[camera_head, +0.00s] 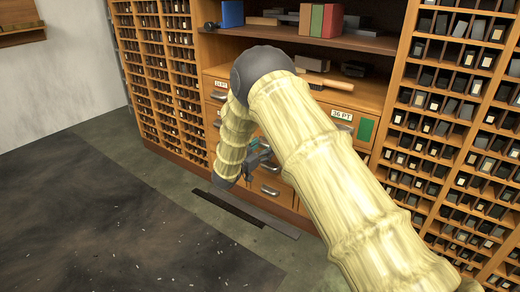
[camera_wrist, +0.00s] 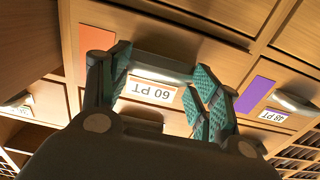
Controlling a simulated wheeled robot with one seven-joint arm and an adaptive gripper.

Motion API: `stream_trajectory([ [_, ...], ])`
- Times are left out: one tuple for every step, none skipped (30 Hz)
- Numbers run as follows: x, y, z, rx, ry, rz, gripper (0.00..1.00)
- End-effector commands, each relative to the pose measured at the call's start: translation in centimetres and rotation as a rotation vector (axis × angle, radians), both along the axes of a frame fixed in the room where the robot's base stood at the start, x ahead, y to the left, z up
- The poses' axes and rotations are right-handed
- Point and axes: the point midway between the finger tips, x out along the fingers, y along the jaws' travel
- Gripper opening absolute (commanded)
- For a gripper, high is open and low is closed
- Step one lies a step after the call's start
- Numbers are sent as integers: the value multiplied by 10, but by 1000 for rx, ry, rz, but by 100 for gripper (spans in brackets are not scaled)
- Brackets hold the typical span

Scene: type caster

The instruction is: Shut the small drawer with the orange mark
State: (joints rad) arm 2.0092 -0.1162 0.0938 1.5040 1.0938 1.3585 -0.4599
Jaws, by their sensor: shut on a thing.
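The drawer labelled 60 PT (camera_wrist: 151,91) fills the middle of the wrist view, which shows the labels upside down. Its orange mark (camera_wrist: 95,42) is left of the metal pull handle (camera_wrist: 160,66). My gripper (camera_wrist: 163,82) has its teal-padded fingers at the two ends of this handle, shut on it. In the head view my gripper (camera_head: 258,156) is low at the drawer fronts, mostly hidden behind my arm. The orange mark cannot be made out there, and how far the drawer stands out is unclear.
A drawer with a purple mark (camera_wrist: 255,95) and a 48 PT label is beside it. A green-marked drawer (camera_head: 365,130) labelled 36 PT is higher up. Books (camera_head: 316,20) and a brush (camera_head: 329,82) lie on the shelves. Dark strips (camera_head: 258,214) lie on the floor.

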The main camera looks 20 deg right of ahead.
Motion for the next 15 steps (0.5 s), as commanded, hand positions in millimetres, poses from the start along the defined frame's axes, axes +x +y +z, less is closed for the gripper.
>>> stream_trajectory([
  [4, -6, 3, 1, 0, -1, 20],
  [7, -9, 3, 3, 0, -1, 20],
  [10, -13, 2, 2, -1, -1, 20],
  [11, -15, 2, 2, -1, 0, 20],
  [12, -16, 1, 1, 0, 0, 20],
  [13, -17, 1, 1, 0, 0, 20],
  [13, -18, 0, 1, -1, 0, 20],
  [13, -18, 0, 1, -1, 0, 20],
  [13, -18, 1, 1, -1, 0, 20],
  [13, -19, 1, 0, -1, 0, 20],
  [13, -19, 1, 0, -1, -1, 20],
  [13, -19, 1, 0, -1, -1, 20],
  [13, -20, 1, 0, -1, -1, 20],
  [13, -20, 1, -1, -2, -1, 68],
  [13, -20, 1, -1, -2, -1, 75],
])
